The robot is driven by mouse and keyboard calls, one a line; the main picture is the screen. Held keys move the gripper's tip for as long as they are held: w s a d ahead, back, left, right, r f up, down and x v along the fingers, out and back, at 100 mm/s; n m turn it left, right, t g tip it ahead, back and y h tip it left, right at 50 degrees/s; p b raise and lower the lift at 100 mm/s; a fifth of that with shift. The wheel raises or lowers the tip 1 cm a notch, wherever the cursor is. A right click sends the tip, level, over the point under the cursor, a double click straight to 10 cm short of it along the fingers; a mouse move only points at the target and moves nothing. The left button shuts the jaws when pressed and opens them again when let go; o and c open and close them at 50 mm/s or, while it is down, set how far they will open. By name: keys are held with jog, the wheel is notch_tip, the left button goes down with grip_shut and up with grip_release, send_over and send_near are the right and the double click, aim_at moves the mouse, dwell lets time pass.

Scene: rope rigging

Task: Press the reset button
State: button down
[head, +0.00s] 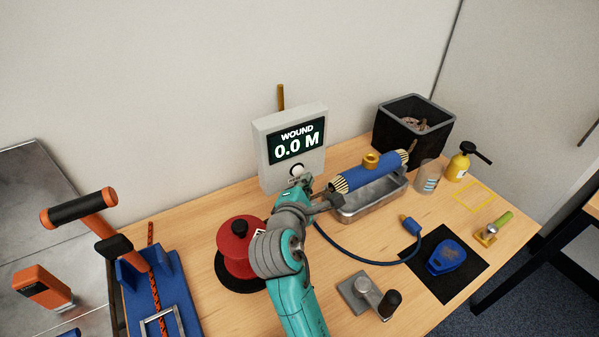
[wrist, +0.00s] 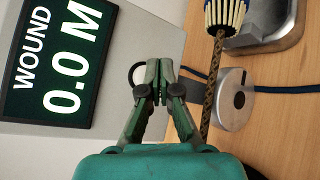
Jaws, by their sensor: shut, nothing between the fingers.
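The grey meter box (head: 262,150) stands upright at the back of the table, its dark screen (head: 296,140) reading "WOUND 0.0 M". The round white reset button (head: 297,170) sits below the screen on its front face. In the wrist view the meter box (wrist: 160,35) fills the left, and a dark ring shows beside the fingertips, with the button itself mostly hidden behind them. My gripper (head: 303,182) is shut and empty in front of the lower face, just below the button. In the wrist view my gripper (wrist: 159,68) points at the ring; I cannot tell whether it touches.
A red spool (head: 238,250) stands left of my arm. A blue cylinder with bristly ends (head: 370,172) lies over a metal tray (head: 375,208) to the right. A patterned rope (wrist: 212,85) runs close beside my fingers, near a round metal piece (wrist: 236,100).

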jog(key=shift+s+d, duration=0.1)
jog(key=shift+s+d, duration=0.7)
jog(key=shift+s, duration=0.35)
jog(key=shift+s+d, duration=0.7)
jog(key=shift+s, duration=0.3)
